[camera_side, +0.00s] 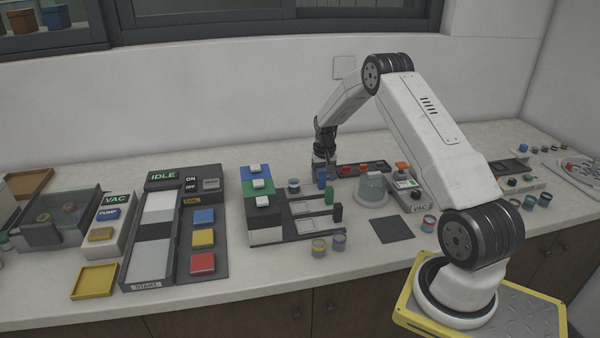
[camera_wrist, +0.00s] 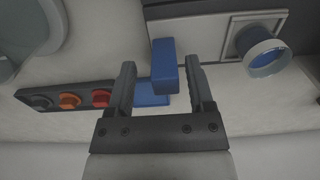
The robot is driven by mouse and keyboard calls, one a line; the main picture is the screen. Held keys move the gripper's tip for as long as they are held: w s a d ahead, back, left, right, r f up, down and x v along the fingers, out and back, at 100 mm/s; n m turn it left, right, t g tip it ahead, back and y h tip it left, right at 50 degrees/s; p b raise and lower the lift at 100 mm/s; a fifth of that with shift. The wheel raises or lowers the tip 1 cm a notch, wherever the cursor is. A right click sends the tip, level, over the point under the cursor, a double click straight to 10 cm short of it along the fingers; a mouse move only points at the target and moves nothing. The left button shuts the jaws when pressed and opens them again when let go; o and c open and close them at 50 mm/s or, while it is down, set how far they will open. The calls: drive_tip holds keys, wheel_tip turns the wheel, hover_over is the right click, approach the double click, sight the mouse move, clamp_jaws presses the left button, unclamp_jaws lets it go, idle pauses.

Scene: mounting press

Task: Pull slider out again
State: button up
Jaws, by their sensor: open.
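The mounting press has three units in a row, with blue (camera_side: 247,172), green (camera_side: 263,187) and black (camera_side: 255,217) tops. Each has a slider with an upright handle on its right: a blue handle (camera_side: 322,181), a green handle (camera_side: 329,195) and a black handle (camera_side: 337,213). My gripper (camera_side: 323,163) is over the blue handle. In the wrist view, my gripper (camera_wrist: 161,75) is open, with the blue handle (camera_wrist: 163,67) between its fingers and gaps visible on both sides. The far end of the blue slider is hidden.
A small jar (camera_side: 293,187) stands beside the blue unit; it also shows in the wrist view (camera_wrist: 265,58). A strip with red, orange and dark knobs (camera_wrist: 68,98) lies close to my gripper. A clear dome (camera_side: 371,190) and two jars (camera_side: 320,247) stand nearby.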

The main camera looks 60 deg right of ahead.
drive_tip(key=shift+r, duration=3.1)
drive_tip(key=shift+a+r, duration=0.2)
drive_tip(key=shift+a, duration=0.2)
drive_tip(key=s+a+r+n+t, duration=0.1)
drive_tip(key=a+r+n, duration=0.1)
drive_tip(key=a, duration=0.7)
drive_tip(key=s+a+r+n, duration=0.1)
drive_tip(key=a+r+n, duration=0.15)
drive_tip(key=a, duration=0.65)
drive_tip(key=s+a+n+t, duration=0.1)
drive_tip(key=s+a+n, duration=0.3)
drive_tip(key=s+a, duration=0.9)
drive_tip(key=shift+a+r+t, duration=0.3)
drive_tip(key=shift+a+r, duration=0.15)
drive_tip(key=shift+a, duration=0.75)
drive_tip(key=shift+n, duration=0.25)
